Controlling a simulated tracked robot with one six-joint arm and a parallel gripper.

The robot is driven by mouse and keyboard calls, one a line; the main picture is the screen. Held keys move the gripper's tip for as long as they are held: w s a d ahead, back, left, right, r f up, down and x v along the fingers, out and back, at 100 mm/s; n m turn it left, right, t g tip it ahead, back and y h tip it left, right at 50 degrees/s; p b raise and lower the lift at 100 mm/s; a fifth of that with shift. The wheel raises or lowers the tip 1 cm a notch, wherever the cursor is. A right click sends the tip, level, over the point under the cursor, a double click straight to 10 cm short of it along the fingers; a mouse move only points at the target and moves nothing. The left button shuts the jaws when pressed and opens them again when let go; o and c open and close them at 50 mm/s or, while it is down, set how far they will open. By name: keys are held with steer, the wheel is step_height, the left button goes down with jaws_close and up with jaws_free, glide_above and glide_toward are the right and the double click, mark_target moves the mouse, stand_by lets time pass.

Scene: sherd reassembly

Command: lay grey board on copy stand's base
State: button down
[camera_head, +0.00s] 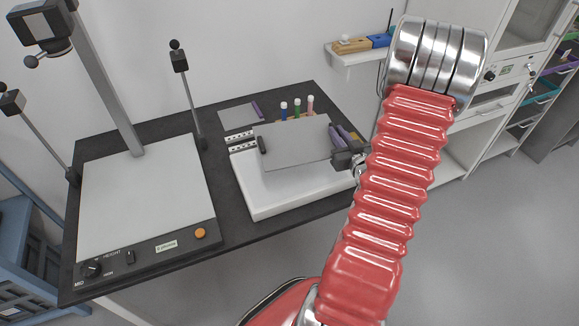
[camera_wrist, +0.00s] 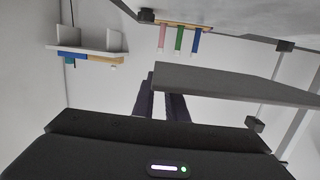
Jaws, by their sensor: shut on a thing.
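The grey board (camera_head: 292,146) is a thin flat sheet with a dark piece (camera_head: 262,145) at its left end. My gripper (camera_head: 338,138) has purple fingers and is shut on the board's right edge. The board is over a white slab; the gap beneath it is hard to judge. In the wrist view the board (camera_wrist: 235,83) is seen nearly edge-on, at the tips of my gripper (camera_wrist: 160,88). The copy stand's base (camera_head: 145,200) is at the left, with a pale, bare top and a dark front panel. The gripper and board are to its right.
The stand's column (camera_head: 105,75) and lamp arms (camera_head: 190,95) rise at the base's back and sides. The white slab (camera_head: 290,195) lies right of the base. Several coloured-stem tubes (camera_head: 297,108) and a small grey plate (camera_head: 238,117) are behind. A wall shelf (camera_head: 360,55) is beyond.

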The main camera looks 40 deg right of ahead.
mark_target(328, 139)
steer(key=a, duration=0.1)
steer(key=w+a+n+y, duration=0.1)
steer(key=a+y, duration=0.1)
steer(key=shift+w+r+t, duration=0.2)
steer(key=shift+r+t, duration=0.2)
steer(key=shift+d+f, duration=0.1)
steer(key=shift+f, duration=2.85)
steer(key=shift+f, duration=2.05)
steer(key=c, duration=1.8)
jaws_free()
steer(key=shift+f, duration=0.1)
steer(key=shift+o, duration=0.2)
